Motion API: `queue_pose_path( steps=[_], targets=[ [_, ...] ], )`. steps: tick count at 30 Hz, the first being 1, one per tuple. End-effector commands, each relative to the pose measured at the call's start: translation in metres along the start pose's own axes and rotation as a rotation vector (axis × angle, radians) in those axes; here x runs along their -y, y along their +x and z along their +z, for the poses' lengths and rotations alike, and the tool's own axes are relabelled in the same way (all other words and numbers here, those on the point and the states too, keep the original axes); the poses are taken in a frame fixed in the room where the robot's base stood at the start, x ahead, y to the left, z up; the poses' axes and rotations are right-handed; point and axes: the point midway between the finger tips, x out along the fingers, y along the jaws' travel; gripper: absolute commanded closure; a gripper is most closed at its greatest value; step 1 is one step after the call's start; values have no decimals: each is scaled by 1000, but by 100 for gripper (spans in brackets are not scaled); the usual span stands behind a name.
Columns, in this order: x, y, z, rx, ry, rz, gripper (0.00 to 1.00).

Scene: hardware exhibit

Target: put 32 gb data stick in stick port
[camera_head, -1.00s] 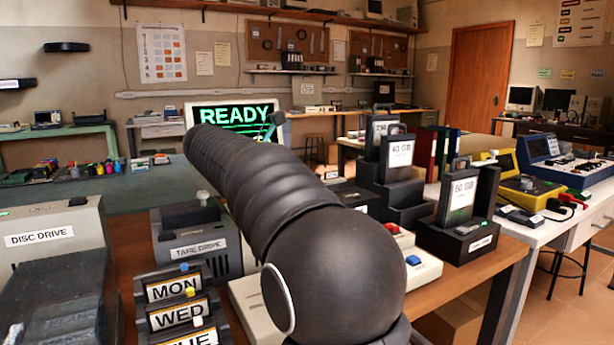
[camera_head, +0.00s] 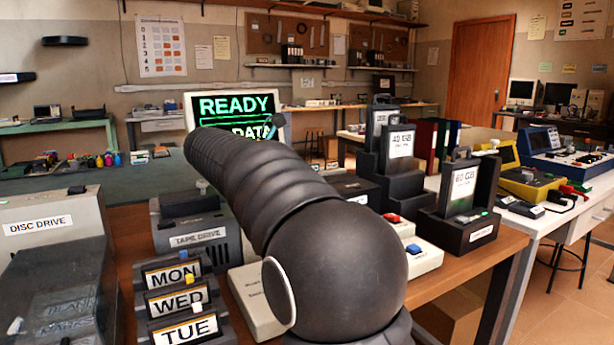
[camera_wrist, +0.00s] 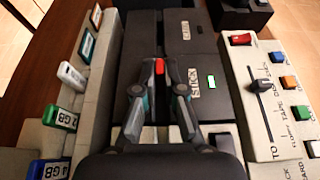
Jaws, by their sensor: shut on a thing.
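In the wrist view my gripper (camera_wrist: 159,86) has its two fingers close around a small red piece (camera_wrist: 159,66), which looks like the end of a data stick. Its label is not readable, and most of it is hidden. The gripper is over a dark box with a "STICK" label (camera_wrist: 194,82) and a lit green light beside it. The fingers and arm hide any slot, so I cannot tell whether the stick touches the port.
Left of the gripper is a pale rack with a 2 GB stick (camera_wrist: 65,117), a 4 GB stick (camera_wrist: 50,168) and other sticks. On the right is a switch panel (camera_wrist: 262,100). A "CARD" box adjoins the stick box. The monitor (camera_head: 222,104) reads "READY" and "DATA".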

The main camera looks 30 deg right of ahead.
Motion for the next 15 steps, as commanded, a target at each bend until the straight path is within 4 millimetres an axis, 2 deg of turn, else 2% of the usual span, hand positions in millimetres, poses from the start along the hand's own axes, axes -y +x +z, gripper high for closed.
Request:
queue_pose_path(
  steps=[8, 9, 11, 12, 15],
  targets=[
    [0, 0, 0, 0, 0, 0, 100],
    [0, 0, 0, 0, 0, 0, 82],
    [0, 0, 0, 0, 0, 0, 67],
    [0, 0, 0, 0, 0, 0, 62],
    [0, 0, 0, 0, 0, 0, 62]
  ],
)
